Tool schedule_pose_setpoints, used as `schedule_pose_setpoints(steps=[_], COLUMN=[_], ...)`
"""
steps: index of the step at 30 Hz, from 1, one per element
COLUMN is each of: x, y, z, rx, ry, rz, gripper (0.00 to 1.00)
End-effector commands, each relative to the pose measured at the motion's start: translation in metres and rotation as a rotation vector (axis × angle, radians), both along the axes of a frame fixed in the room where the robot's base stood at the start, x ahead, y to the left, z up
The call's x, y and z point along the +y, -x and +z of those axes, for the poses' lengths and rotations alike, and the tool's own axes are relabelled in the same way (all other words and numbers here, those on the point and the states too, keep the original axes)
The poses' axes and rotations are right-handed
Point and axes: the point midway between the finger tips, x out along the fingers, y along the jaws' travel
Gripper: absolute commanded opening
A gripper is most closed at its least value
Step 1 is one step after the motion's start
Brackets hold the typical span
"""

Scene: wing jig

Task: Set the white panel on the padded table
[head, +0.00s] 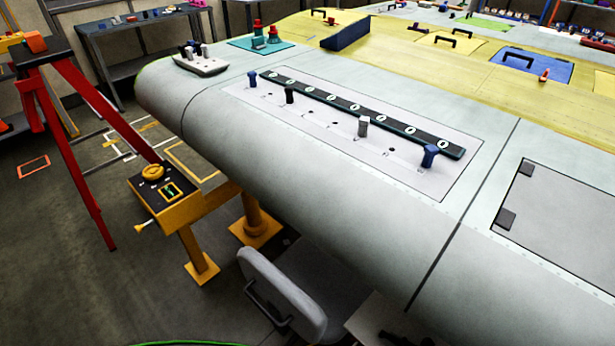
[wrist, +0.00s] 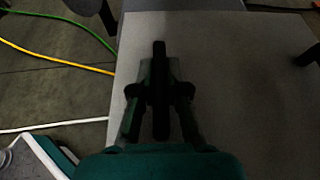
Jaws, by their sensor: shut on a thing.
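My gripper (wrist: 159,92) is shut on a dark bar handle (wrist: 159,48) in the wrist view. The handle stands on a broad, pale grey panel (wrist: 235,85), which looks dim in shadow and has its left edge over the floor. Most of the panel's outline is out of that view. In the head view, a pale flat piece (head: 372,322) with dark parts beside it is cut off by the bottom edge; I cannot tell if it is the same panel. I cannot pick out the padded table with certainty.
The large grey wing (head: 310,190) fills the head view, with a row of pegs on its top. A grey, rounded piece with a dark handle (head: 290,288) stands below its edge. A yellow stand (head: 185,207) and red tripod (head: 75,130) are at left. Cables (wrist: 60,57) cross the floor.

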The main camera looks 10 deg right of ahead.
Motion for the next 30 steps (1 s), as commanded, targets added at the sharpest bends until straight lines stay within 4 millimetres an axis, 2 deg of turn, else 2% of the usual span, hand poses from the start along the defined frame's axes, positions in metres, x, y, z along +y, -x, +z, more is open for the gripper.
schedule_pose_setpoints(steps=[11, 16, 24, 30], x=[0.011, 0.018, 0.034, 0.046], y=[-0.026, -0.045, -0.080, -0.096], z=[-0.009, -0.006, 0.024, 0.052], rx=[-0.002, -0.003, -0.008, -0.008], ry=[0.001, 0.000, 0.003, 0.004], rz=[-0.137, -0.249, -0.460, -0.554], gripper=[0.00, 0.00, 0.00, 0.00])
